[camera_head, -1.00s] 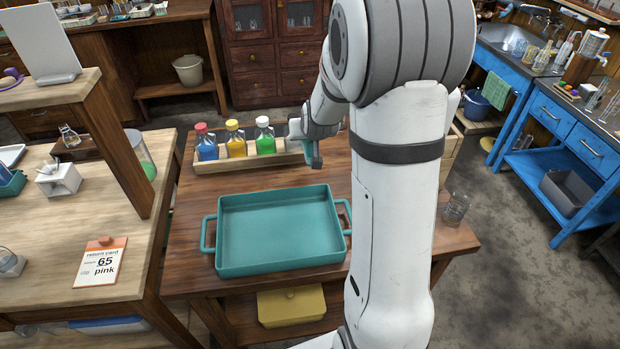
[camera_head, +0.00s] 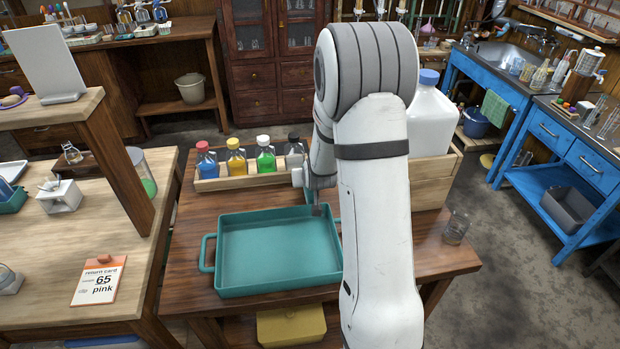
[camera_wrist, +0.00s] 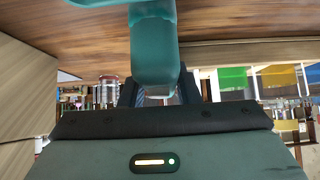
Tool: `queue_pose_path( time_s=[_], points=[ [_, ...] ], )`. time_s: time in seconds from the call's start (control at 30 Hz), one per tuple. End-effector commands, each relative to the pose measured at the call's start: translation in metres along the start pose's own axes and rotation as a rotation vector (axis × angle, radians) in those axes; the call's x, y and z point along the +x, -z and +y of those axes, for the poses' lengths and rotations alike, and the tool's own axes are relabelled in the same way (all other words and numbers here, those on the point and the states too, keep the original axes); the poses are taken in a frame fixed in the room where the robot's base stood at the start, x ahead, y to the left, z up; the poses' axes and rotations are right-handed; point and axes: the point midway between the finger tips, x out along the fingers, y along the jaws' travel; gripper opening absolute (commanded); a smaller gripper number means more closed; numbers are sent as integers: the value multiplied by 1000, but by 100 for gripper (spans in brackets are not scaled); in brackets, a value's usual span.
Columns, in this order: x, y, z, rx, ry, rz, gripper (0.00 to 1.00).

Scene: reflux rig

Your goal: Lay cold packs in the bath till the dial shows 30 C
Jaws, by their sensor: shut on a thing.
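A teal two-handled tray (camera_head: 228,285) lies on the dark wooden table, empty where I see inside it; my arm hides its right handle. My gripper (camera_head: 318,207) is at the tray's back right corner in the head view. In the wrist view my gripper (camera_wrist: 153,92) is shut on a smooth teal thing (camera_wrist: 153,50). Only part of that thing shows, so I cannot tell what it is or whether it touches the tray. I make out no cold pack, dial or reading.
A wooden rack (camera_head: 228,183) of bottles with coloured caps stands behind the tray. A white jug (camera_head: 433,120) in a wooden crate (camera_head: 432,170) stands back right. A glass beaker (camera_head: 456,228) is near the table's right edge. A yellow box (camera_head: 290,326) sits below.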

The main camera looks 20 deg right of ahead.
Motion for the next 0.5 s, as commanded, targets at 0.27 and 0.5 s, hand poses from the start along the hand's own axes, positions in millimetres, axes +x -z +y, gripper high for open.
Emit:
queue_pose_path(
  time_s=[0.27, 0.5],
  points=[
    [1, -1, 0, 0, 0, 0, 46],
    [1, -1, 1, 1, -1, 0, 51]
  ],
)
